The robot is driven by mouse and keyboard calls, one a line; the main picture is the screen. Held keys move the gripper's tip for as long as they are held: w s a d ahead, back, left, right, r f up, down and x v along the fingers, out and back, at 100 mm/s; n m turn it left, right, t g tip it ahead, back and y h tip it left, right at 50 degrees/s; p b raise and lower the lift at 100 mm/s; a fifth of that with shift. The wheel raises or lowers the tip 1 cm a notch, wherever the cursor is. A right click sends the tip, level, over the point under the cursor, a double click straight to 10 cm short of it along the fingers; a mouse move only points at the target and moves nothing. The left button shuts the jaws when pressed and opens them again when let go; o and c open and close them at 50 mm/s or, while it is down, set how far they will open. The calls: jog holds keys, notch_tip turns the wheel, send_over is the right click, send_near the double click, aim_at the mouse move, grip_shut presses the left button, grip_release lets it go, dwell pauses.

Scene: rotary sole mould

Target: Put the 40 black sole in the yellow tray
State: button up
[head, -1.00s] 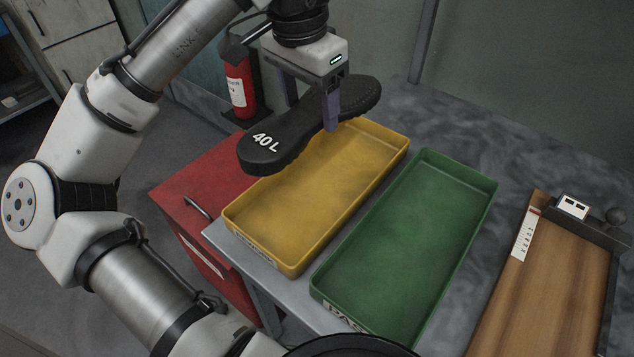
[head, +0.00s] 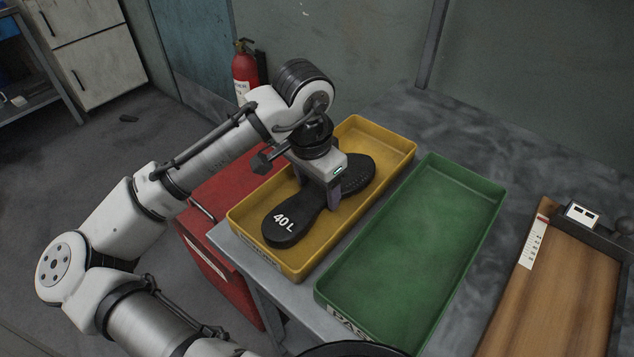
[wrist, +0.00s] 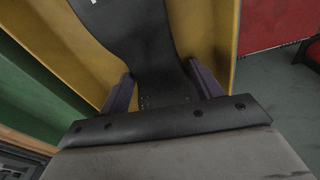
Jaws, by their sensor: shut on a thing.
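The black sole (head: 284,226), marked "40 L" in white, is inside the outline of the yellow tray (head: 238,213) in the head view, lying lengthwise along it. I cannot tell for sure whether its underside touches the tray floor. My gripper (head: 333,195) is shut across the sole's narrow middle, pointing down. In the wrist view the sole (wrist: 130,35) runs between the two purple fingers (wrist: 165,92), with the yellow tray wall (wrist: 227,30) beside it. My gripper and wrist hide part of the sole's middle and the tray's left side.
An empty green tray (head: 415,240) stands just right of the yellow one on the grey table (head: 395,120). A wooden board (head: 560,290) lies farther right. A red cabinet (head: 225,185) is at the left, with a fire extinguisher (head: 243,72) behind.

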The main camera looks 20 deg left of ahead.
aim_at(312, 194)
jog(key=o, duration=1.1)
notch_tip(312, 194, up, 12)
jog(key=s, duration=0.1)
jog(key=shift+a, duration=0.3)
